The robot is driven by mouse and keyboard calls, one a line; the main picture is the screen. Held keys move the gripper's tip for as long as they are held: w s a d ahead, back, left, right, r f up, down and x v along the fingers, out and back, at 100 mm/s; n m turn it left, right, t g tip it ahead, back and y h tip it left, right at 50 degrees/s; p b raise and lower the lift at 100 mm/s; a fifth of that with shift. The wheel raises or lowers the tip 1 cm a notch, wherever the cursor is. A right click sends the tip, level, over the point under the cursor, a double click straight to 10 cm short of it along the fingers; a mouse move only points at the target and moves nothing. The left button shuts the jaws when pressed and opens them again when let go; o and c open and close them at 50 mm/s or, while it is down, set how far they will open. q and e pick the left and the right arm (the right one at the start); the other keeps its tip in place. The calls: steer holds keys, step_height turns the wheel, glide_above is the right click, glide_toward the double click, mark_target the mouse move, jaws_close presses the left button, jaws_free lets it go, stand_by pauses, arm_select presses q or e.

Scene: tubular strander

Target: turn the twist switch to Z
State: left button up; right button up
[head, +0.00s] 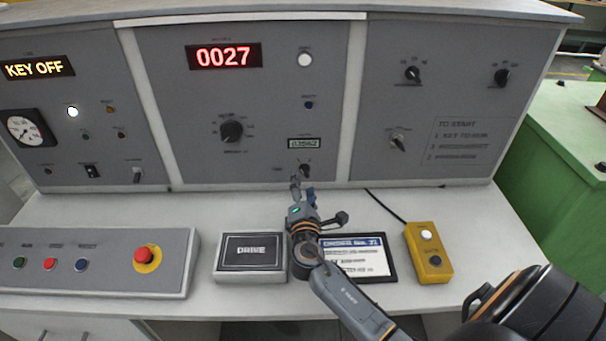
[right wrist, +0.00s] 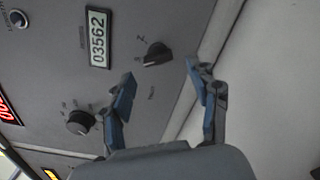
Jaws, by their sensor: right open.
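The twist switch (head: 304,171) is a small black knob on the grey middle panel, just below the small counter window. In the right wrist view the knob (right wrist: 157,53) has a small mark on either side of its far end. Its narrow end appears to point towards the lower-left mark, but the letters are too small to read surely. My right gripper (head: 302,184) is in front of the knob and partly overlaps it. In the right wrist view its two fingers (right wrist: 160,76) are spread, with the knob beyond the gap and nothing held. My left gripper is out of view.
The counter (right wrist: 97,38) reads 03562. A larger selector knob (head: 231,131) is up and left. On the desk are a DRIVE box (head: 250,277), a framed card (head: 375,276), a yellow pendant (head: 428,256) and a button console (head: 90,284) with a red emergency button.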

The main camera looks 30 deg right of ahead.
mark_target(304, 171)
steer(key=x, duration=0.2)
steer(key=shift+w+d+r, duration=0.15)
steer(key=shift+w, duration=0.1)
steer(key=shift+w+d, duration=0.2)
steer(key=shift+w, duration=0.1)
steer(key=shift+w+d, duration=0.15)
steer(key=shift+w, duration=0.1)
steer(key=shift+c, duration=0.9)
steer(key=c, duration=1)
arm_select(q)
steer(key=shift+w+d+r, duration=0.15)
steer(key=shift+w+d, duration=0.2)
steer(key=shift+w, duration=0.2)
